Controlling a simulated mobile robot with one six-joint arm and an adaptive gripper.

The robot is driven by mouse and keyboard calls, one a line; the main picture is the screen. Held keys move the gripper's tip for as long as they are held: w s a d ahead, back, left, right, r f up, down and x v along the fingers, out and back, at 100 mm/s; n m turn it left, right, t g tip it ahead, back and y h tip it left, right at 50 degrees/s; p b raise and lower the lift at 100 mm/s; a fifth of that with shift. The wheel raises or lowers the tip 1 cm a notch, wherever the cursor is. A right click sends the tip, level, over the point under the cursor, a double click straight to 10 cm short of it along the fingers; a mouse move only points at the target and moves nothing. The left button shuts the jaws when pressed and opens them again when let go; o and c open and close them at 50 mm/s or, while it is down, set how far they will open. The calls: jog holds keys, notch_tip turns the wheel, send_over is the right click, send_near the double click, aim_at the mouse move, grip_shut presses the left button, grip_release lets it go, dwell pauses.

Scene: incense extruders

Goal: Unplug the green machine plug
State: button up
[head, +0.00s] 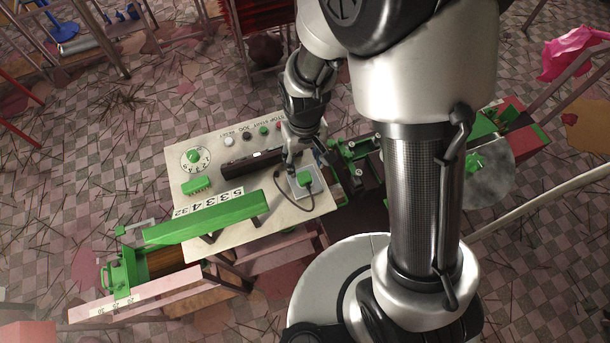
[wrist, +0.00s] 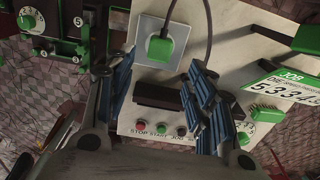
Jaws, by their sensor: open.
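The green plug (head: 304,179) sits in a pale square socket plate (head: 316,187) at the right end of the machine's cream panel. In the wrist view the green plug (wrist: 160,49) is seated in the socket plate (wrist: 147,30), and a dark cable (wrist: 209,28) loops away from it. My gripper (wrist: 160,68) is open and empty, with one blue-padded finger on each side of the picture. The plug lies between and just beyond the fingertips, with no clear contact. In the head view my gripper (head: 292,157) hangs just above the plug, partly hidden by my arm.
The cream panel (head: 240,150) carries a dark bar (head: 253,163), a row of buttons (head: 263,131), a dial (head: 195,158) and a number display (head: 208,203). A green beam (head: 205,221) runs along the front. Green machinery (head: 357,152) stands close right of the plug.

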aim_at(304, 176)
notch_tip(304, 176, down, 9)
jog(key=b, duration=0.6)
jog(key=shift+b, duration=0.4)
jog(key=shift+r, duration=0.1)
jog(key=shift+c, duration=0.2)
dwell(0.5)
grip_shut()
dwell(0.5)
jog(key=shift+r, duration=0.15)
jog(key=shift+r+p, duration=2.05)
jog(key=shift+r, duration=0.85)
